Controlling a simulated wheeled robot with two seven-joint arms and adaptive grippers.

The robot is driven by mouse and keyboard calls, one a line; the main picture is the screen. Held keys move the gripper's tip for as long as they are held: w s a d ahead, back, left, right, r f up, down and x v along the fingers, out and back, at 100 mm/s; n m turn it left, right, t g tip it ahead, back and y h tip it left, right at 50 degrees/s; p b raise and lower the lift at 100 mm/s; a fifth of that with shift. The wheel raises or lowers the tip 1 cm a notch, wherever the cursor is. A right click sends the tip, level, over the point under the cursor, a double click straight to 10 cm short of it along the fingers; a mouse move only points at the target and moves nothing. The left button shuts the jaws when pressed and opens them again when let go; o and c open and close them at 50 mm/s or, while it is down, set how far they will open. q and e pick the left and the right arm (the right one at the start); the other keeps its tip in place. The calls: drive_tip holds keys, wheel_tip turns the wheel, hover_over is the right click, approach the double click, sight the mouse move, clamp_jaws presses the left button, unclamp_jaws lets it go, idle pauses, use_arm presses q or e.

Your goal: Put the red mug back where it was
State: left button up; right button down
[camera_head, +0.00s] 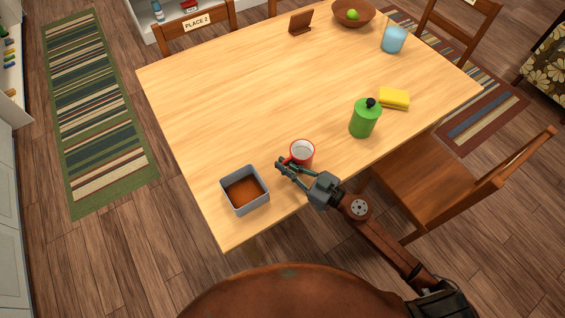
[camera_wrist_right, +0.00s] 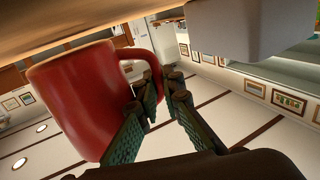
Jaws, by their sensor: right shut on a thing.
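The red mug (camera_head: 302,152), white inside, is upright at the near edge of the wooden table (camera_head: 220,100), right of a grey box. My right gripper (camera_head: 284,166) comes in from the lower right and is shut at the mug's near left side. In the right wrist view the red mug (camera_wrist_right: 75,100) fills the left, and the fingers of my right gripper (camera_wrist_right: 165,82) are closed on its handle. I cannot tell whether the mug's base touches the table. My left gripper is not in view.
The grey box (camera_head: 250,207) with brown contents stands close to the left. A wooden bowl (camera_head: 340,18) is at the back. The table's middle and left are clear.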

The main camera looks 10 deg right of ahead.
drive_tip(key=shift+f, duration=0.35)
idle(0.5)
drive_tip(key=shift+f+b, duration=0.25)
drive_tip(key=shift+b, duration=0.1)
drive_tip(key=c, duration=2)
unclamp_jaws()
